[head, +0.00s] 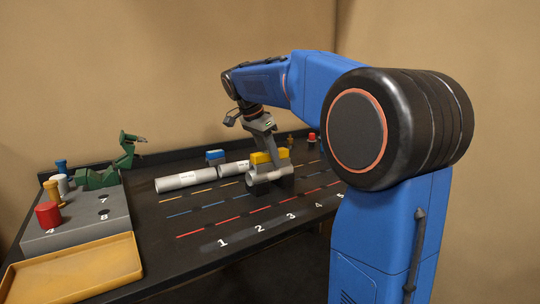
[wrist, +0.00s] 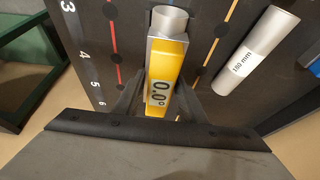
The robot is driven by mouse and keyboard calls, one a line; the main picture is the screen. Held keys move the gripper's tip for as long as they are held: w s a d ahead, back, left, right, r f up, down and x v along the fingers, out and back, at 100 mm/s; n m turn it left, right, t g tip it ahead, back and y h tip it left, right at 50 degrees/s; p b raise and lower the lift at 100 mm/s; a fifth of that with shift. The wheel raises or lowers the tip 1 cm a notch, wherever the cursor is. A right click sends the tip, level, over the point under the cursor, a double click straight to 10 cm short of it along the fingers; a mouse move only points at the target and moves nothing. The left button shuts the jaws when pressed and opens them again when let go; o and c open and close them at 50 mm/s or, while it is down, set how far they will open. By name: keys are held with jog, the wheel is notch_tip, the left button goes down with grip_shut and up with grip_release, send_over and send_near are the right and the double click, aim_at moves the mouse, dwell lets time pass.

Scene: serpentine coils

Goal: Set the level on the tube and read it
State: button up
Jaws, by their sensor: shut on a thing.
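The yellow level (wrist: 166,75) is between the fingers of my gripper (wrist: 160,104), which is shut on it. Its display shows 0.0°, turned sideways in the wrist view. A light grey tube (wrist: 169,20) lies under the level, and its end sticks out past it. In the head view my gripper (head: 268,152) reaches down over the yellow level (head: 262,158), just over the grey tube (head: 254,178) near the dark block. The level lines up with the tube. I cannot tell for certain whether it touches it.
Another tube marked 180 mm (wrist: 255,50) lies to the right in the wrist view. A long tube (head: 185,182) and a blue item (head: 215,155) lie behind. A grey peg block (head: 80,225) and yellow tray (head: 75,273) are at left. Numbered dashed lanes cross the front.

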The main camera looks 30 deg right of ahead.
jog(key=shift+f, duration=0.45)
dwell(0.4)
jog(key=o, duration=1.2)
jog(key=shift+o, duration=0.2)
jog(key=v, duration=1.7)
jog(key=shift+a+r, duration=0.15)
